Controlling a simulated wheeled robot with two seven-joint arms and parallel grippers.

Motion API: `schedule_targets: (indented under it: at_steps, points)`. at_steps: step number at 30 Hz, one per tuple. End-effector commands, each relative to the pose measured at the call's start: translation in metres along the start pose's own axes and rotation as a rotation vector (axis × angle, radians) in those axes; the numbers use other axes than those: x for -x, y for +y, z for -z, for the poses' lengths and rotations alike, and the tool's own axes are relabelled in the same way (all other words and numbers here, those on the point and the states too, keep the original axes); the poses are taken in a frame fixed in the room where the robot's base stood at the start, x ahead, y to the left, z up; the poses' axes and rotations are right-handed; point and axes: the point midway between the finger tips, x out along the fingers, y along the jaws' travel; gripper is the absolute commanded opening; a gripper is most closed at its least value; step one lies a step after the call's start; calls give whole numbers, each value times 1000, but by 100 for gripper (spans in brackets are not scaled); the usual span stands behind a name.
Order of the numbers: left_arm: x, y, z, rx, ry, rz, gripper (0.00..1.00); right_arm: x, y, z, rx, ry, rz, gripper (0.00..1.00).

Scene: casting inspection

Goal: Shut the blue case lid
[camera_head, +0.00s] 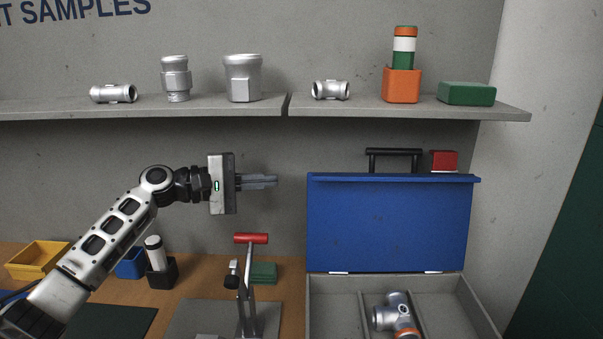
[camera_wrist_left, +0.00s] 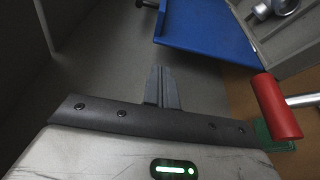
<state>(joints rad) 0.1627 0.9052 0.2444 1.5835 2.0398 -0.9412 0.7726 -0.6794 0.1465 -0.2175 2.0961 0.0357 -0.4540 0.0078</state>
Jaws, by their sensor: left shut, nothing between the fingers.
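The blue case lid (camera_head: 390,225) stands open and upright at the back of the grey case (camera_head: 472,310), hinged along the case's rear edge. In the left wrist view the lid (camera_wrist_left: 205,30) shows at the top, beyond the fingertips. My left gripper (camera_head: 276,181) is shut and empty. In the head view it is left of the lid, near the height of the lid's top edge, with a visible gap in the picture. In the left wrist view its fingers (camera_wrist_left: 161,75) lie together, apart from the lid. My right gripper is not in view.
A silver casting with an orange band (camera_head: 397,315) lies inside the case. A red-handled clamp (camera_head: 251,239) stands left of the case. A shelf (camera_head: 200,106) with several castings and blocks runs above. A black handle (camera_head: 393,152) and red block (camera_head: 443,161) show behind the lid.

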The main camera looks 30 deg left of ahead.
Motion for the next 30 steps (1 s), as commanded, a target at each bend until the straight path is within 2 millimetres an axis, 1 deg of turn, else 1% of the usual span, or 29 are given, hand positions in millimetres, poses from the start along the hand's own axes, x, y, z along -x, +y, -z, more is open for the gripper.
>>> schedule_targets:
  at_steps: [1, 6, 9, 12, 17, 25, 30]
  points:
    - [-10, 4, -1, 1, -2, -4, 0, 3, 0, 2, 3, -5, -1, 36]
    - [-41, 4, -1, 1, -2, -4, 0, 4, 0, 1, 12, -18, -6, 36]
    - [-54, 3, 0, 1, 0, -3, 0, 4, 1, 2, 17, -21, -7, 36]
    - [-63, 2, 0, 0, 0, -2, 0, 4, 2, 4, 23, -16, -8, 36]
    - [-68, 0, 0, 0, 1, -1, 0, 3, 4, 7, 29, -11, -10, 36]
    - [-68, 0, 0, -1, 1, -1, 0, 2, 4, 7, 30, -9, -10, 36]
    - [-74, 0, -7, -21, -12, -5, 0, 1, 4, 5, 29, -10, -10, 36]
